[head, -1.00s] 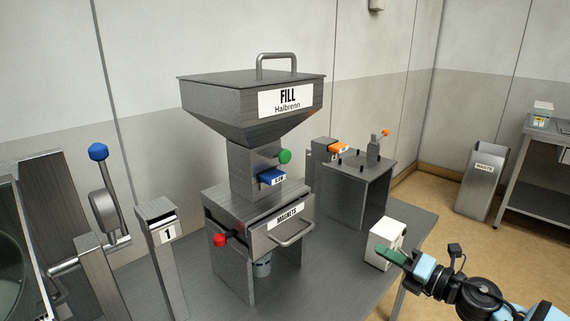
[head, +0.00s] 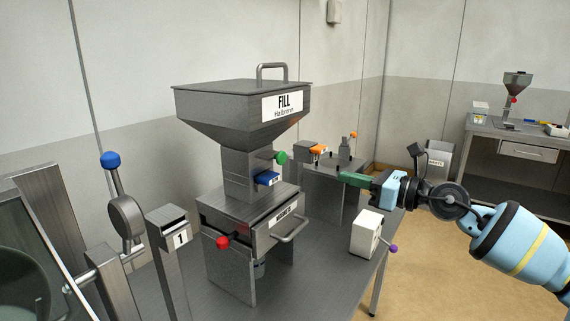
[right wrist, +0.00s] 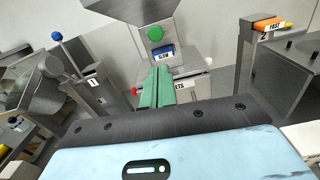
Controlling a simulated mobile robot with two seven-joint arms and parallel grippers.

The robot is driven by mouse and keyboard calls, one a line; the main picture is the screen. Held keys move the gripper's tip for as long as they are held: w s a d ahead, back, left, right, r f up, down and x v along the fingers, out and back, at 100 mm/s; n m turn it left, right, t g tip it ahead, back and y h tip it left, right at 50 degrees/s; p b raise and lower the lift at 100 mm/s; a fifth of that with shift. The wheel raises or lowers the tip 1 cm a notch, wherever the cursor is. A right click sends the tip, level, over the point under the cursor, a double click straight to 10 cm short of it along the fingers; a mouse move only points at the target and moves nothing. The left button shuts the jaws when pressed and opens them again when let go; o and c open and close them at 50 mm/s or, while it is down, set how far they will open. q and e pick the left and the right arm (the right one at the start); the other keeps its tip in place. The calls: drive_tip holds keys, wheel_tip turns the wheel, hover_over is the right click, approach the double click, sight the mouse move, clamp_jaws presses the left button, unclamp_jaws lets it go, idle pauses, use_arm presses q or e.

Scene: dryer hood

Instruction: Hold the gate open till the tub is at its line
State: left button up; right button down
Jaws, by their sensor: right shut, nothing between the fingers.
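The hopper (head: 245,110), labelled FILL Halbrenn, stands on a neck with a green knob (head: 281,158) and a blue tab (head: 267,178). Both also show in the right wrist view: the green knob (right wrist: 155,33) and the blue tab (right wrist: 163,52). A red knob (head: 222,242) sticks out of the drawer housing below. My right gripper (head: 343,178), with green fingers, is shut and empty, right of the neck and apart from the knob. My left gripper is out of view.
A white box (head: 365,233) with a purple knob stands at the table's right edge. Behind is a grey unit with an orange tab (head: 318,149). A post marked 1 (head: 172,240) and a blue-knobbed lever (head: 111,161) stand at left.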

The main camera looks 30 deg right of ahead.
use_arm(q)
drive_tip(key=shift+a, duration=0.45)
use_arm(e)
drive_tip(key=shift+a+r+n, duration=0.35)
drive_tip(key=shift+r+n, duration=0.05)
drive_tip(key=shift+r, duration=0.35)
drive_tip(key=shift+d, duration=0.1)
approach(284, 157)
drive_tip(key=p+x, duration=0.1)
drive_tip(key=x, duration=0.4)
drive_tip(key=shift+w+a+r+p, duration=0.15)
drive_tip(key=shift+w+a+p, duration=0.1)
drive_tip(key=shift+p, duration=0.1)
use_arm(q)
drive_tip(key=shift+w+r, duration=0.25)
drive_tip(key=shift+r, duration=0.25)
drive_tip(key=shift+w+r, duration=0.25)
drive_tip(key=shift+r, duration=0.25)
use_arm(e)
drive_tip(key=shift+w+a, duration=0.2)
drive_tip(key=shift+w, duration=0.4)
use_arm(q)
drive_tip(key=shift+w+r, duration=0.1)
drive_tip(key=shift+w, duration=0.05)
